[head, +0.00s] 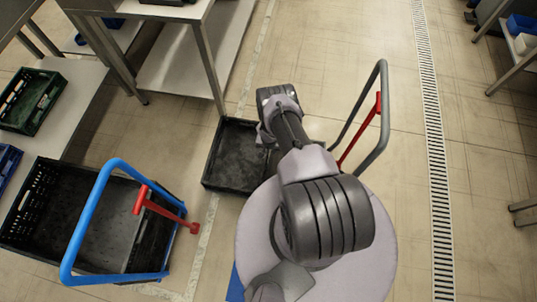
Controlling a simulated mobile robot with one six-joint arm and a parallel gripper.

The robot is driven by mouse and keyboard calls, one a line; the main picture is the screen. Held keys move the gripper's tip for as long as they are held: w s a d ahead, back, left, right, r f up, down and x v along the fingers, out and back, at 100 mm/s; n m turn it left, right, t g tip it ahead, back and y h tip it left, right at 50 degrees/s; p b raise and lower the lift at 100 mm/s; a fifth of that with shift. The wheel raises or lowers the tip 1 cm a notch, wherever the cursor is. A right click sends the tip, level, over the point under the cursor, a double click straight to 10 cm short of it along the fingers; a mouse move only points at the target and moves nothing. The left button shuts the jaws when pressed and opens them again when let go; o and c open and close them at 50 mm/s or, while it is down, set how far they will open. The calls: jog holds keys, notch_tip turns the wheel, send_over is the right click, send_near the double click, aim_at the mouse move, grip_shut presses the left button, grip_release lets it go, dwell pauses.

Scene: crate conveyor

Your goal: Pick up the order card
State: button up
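I see no order card in the head view. My arm rises from the bottom centre and reaches up the picture. Its far visible part is over the right side of a black crate. No gripper fingers show, so I cannot tell whether they are open or shut, or whether they hold anything.
The black crate (225,174) sits low at centre. Left is a larger black crate (30,222) by a blue handle (95,214) with a red lever. A grey handle (381,105) stands right of my arm. A green crate (47,103) is upper left.

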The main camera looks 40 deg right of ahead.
jog(key=f+b, duration=0.2)
jog(key=f, duration=0.1)
jog(key=w+f+b, duration=0.1)
jog(key=f+b, duration=0.4)
jog(key=f, duration=0.1)
jog(key=shift+w+d+f, duration=0.15)
jog(key=shift+f, duration=0.1)
jog(key=shift+r, duration=0.25)
grip_shut()
dwell(0.6)
